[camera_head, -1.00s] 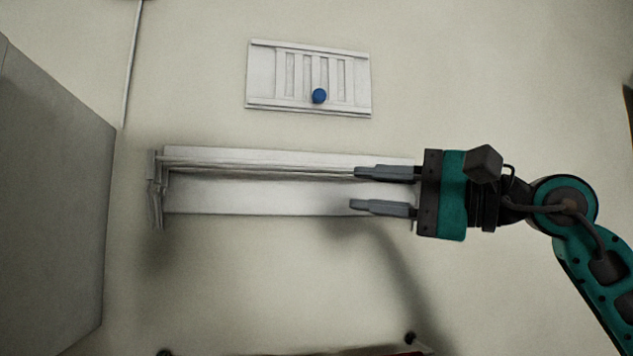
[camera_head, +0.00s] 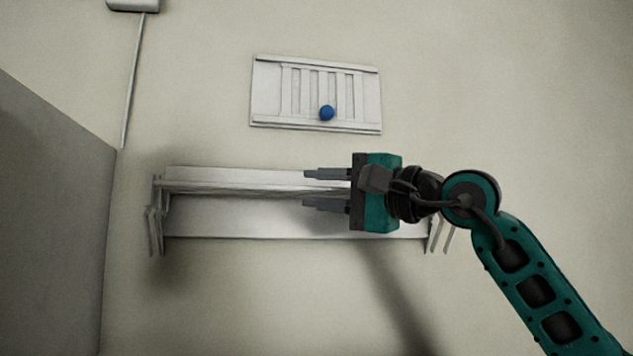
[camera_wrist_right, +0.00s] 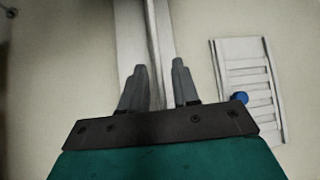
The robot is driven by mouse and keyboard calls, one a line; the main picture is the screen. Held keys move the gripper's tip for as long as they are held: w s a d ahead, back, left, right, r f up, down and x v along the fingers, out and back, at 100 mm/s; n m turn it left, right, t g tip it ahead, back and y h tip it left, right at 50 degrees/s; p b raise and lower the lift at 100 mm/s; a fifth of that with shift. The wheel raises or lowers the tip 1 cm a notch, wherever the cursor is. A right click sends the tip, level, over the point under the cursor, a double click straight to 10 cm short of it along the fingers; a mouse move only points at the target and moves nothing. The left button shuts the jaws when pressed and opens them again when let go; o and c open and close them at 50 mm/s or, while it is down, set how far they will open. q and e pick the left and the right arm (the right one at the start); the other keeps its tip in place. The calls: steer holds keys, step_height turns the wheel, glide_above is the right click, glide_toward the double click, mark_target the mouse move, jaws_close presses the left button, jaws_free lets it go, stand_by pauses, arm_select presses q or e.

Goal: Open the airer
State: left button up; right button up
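The airer (camera_head: 215,222) is a long white rack fixed flat to the wall, with a pale back board, thin rails along it and brackets at both ends. It looks folded. My right gripper (camera_head: 308,188) is in front of its middle, fingers pointing left. The fingers are apart, one above and one below the front rails, with nothing visibly clamped. In the right wrist view the airer (camera_wrist_right: 130,40) runs up behind the two spread fingertips (camera_wrist_right: 160,75). I cannot tell whether they touch it. My left gripper is not in view.
A white slatted vent panel (camera_head: 265,95) with a blue knob (camera_head: 327,113) is on the wall above. A grey cabinet side (camera_head: 50,220) stands at the left. A white box (camera_head: 132,4) with a cable is at the top left. The wall below the airer is clear.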

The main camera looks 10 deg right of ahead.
steer(key=shift+w+a, duration=0.4)
jaws_close()
stand_by(0.4)
